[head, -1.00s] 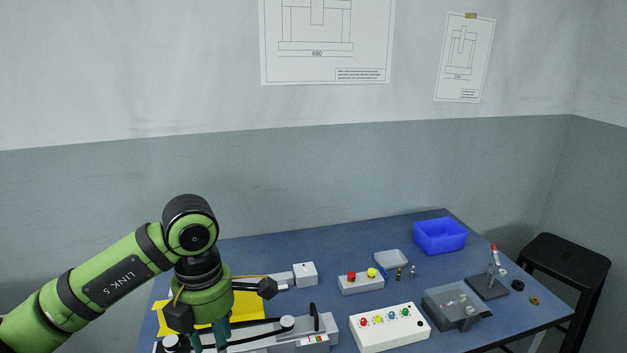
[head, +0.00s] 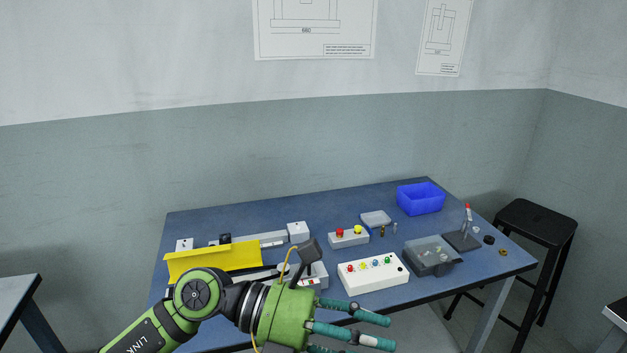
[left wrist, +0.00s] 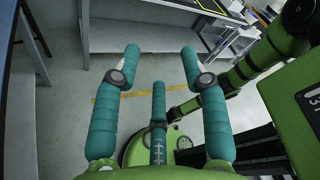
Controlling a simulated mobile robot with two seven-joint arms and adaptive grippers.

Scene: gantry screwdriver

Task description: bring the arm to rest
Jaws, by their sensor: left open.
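My left arm comes in from the lower left of the head view. Its gripper (head: 378,331) points to the right in front of the table's front edge, with its teal fingers spread. The left wrist view shows the same gripper (left wrist: 160,75) with its fingers apart and nothing between them. Below them are the grey floor and part of my green base. The gripper touches nothing that I can see. My right gripper cannot be made out.
The blue table (head: 335,215) holds a yellow tray (head: 215,260), a white box with coloured knobs (head: 373,272), a grey clear-lidded box (head: 430,256), a blue bin (head: 420,198) and a small stand (head: 463,238). A black stool (head: 538,222) stands at the right. The floor before the table looks clear.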

